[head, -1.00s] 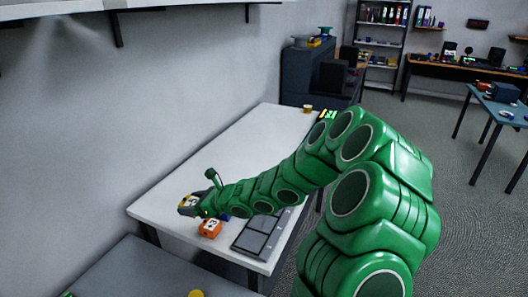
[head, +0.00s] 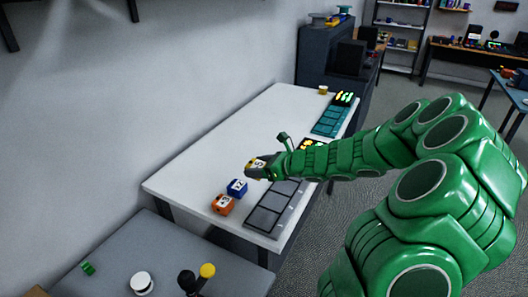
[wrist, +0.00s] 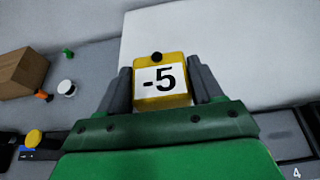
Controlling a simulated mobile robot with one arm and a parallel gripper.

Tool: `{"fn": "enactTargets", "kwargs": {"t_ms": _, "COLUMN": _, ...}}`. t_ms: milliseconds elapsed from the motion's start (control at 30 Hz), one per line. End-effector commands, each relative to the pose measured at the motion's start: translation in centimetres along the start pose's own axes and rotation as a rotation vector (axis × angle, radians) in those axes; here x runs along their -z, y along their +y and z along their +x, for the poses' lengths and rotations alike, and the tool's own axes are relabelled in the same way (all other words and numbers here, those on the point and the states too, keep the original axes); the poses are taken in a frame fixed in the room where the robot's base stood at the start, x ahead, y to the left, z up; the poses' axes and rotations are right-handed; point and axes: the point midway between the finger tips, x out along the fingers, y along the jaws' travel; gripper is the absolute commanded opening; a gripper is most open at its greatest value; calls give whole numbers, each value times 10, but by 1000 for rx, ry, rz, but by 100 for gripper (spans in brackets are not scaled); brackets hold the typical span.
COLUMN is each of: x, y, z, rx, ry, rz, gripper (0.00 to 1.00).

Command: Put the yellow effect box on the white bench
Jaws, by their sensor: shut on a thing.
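The yellow effect box (wrist: 160,77) shows a white face marked "-5" and a black knob in the wrist view. It sits between the two fingers of my gripper (wrist: 160,88), which is shut on it. In the head view my gripper (head: 259,169) holds the yellow box (head: 251,163) over the white bench (head: 245,130), beyond the blue and orange boxes. Whether the box touches the bench top, I cannot tell. The bench top also fills the upper right of the wrist view (wrist: 240,60).
An orange box (head: 222,204) and a blue box (head: 237,187) stand on the bench's near part. Dark panels (head: 268,215) line its right side. A small yellow thing (head: 323,90) is at the far end. A grey bench (head: 110,258) with small items stands nearer. The bench's middle is clear.

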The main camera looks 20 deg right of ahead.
Motion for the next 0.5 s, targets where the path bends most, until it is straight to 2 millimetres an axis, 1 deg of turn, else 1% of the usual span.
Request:
{"fn": "enactTargets", "kwargs": {"t_ms": 100, "x": 3, "y": -11, "z": 14, "rx": -3, "ry": 3, "rz": -2, "gripper": 30}}
{"fn": "enactTargets", "kwargs": {"t_ms": 500, "x": 11, "y": -49, "z": 54, "rx": -2, "ry": 2, "rz": -1, "gripper": 30}}
